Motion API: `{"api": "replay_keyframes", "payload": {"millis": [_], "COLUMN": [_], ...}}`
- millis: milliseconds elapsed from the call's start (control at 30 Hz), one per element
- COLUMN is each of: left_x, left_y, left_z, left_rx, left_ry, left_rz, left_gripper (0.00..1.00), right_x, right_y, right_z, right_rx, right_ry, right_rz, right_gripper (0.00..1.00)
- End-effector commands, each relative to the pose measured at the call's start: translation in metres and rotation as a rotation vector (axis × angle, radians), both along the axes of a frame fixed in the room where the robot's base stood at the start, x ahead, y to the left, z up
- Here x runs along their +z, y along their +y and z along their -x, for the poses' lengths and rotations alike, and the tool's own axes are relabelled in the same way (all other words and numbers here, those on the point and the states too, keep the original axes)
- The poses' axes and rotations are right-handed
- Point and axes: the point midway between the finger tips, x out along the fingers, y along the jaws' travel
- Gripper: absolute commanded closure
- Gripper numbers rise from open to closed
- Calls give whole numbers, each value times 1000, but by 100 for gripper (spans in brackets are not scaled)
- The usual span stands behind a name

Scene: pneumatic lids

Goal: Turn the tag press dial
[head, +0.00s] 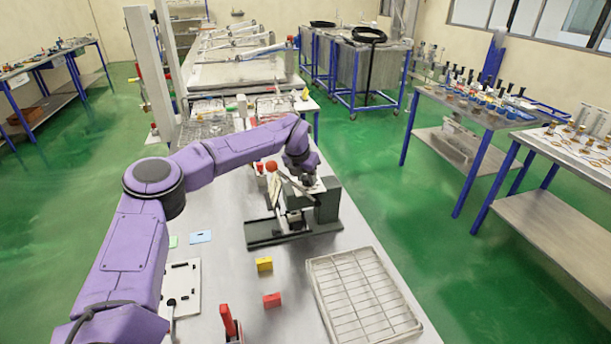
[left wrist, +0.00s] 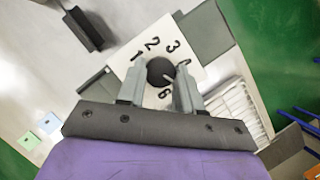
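The tag press (head: 327,203) stands on a dark base plate on the long table, with a red-knobbed lever. In the left wrist view its dial is a round dark knob (left wrist: 160,71) with a light pointer mark, on a white plate (left wrist: 187,52) with black numbers. The 1, 2, 3 and 6 are readable; others are partly covered. My left gripper (left wrist: 160,80) is over the plate, its two fingers apart, one on each side of the knob. I cannot tell whether they touch it. In the head view my left arm (head: 225,148) reaches over to the press and hides the dial.
A white wire rack (head: 362,300) lies right of the press. A yellow block (head: 264,264), a red block (head: 272,300) and a red-handled item (head: 229,322) are in front. Coloured cards (head: 200,237) lie at left. Side tables (head: 480,112) stand across the green floor.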

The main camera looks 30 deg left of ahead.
Motion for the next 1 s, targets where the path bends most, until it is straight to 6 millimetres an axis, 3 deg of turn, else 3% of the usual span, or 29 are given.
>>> {"api": "replay_keyframes", "payload": {"millis": [367,1000], "left_x": [1,3], "left_y": [0,-1], "left_z": [-1,-3], "left_rx": [41,518], "left_ry": [-7,-15], "left_rz": [-1,0], "left_gripper": [96,96], "right_x": [-9,-74], "right_y": [0,0], "right_z": [0,-1], "right_rx": [0,0], "right_ry": [-1,-1], "right_rz": [1,1], "right_gripper": [57,57]}}
